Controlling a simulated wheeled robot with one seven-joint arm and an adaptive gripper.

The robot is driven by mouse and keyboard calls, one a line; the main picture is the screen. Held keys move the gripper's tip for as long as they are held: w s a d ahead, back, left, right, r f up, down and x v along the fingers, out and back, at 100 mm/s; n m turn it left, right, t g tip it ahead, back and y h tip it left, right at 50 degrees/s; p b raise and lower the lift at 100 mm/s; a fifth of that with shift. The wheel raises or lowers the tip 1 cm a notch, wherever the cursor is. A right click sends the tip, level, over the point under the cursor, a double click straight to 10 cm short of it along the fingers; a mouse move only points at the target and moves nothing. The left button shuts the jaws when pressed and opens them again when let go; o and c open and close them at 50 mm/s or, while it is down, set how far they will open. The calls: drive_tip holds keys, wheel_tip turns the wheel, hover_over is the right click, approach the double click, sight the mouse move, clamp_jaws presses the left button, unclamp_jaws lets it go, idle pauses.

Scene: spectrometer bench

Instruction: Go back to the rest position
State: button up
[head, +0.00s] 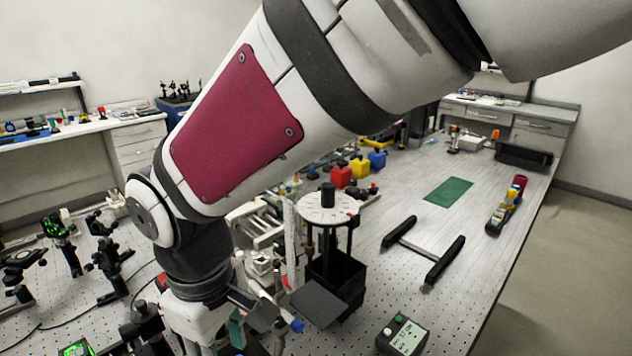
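My arm crosses the head view from the upper right down to the lower left, with a dark red panel on its white link. Its wrist end points down over the left part of the bench. My gripper (205,342) is at the lower edge of the picture, crowded among dark parts and partly cut off. I cannot make out its fingertips, or whether it holds anything. The perforated metal bench (465,225) stretches away to the right and back.
A round white-topped stand (328,208) with a black box is close right of my wrist. A black two-bar rack (425,250), a green mat (449,191) and a display box (402,335) lie right. Optical mounts (108,258) stand left. The right bench is mostly clear.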

drive_tip(key=w+d+r+m+t, duration=0.1)
drive_tip(key=w+d+r+m, duration=0.3)
drive_tip(key=d, duration=0.6)
drive_tip(key=s+d+r+m+t, duration=0.1)
drive_tip(key=s+d+r+m, duration=0.1)
drive_tip(key=d, duration=0.5)
drive_tip(key=s+d+r+m+t, duration=0.1)
drive_tip(key=s+d+r+m, duration=0.1)
drive_tip(key=d, duration=0.5)
drive_tip(key=s+d+r+m+t, duration=0.1)
drive_tip(key=s+d+r+m, duration=0.1)
drive_tip(key=d+m, duration=0.3)
drive_tip(key=shift+s+d+r+m+t, duration=0.3)
drive_tip(key=shift+s+d, duration=0.35)
drive_tip(key=shift+d, duration=0.4)
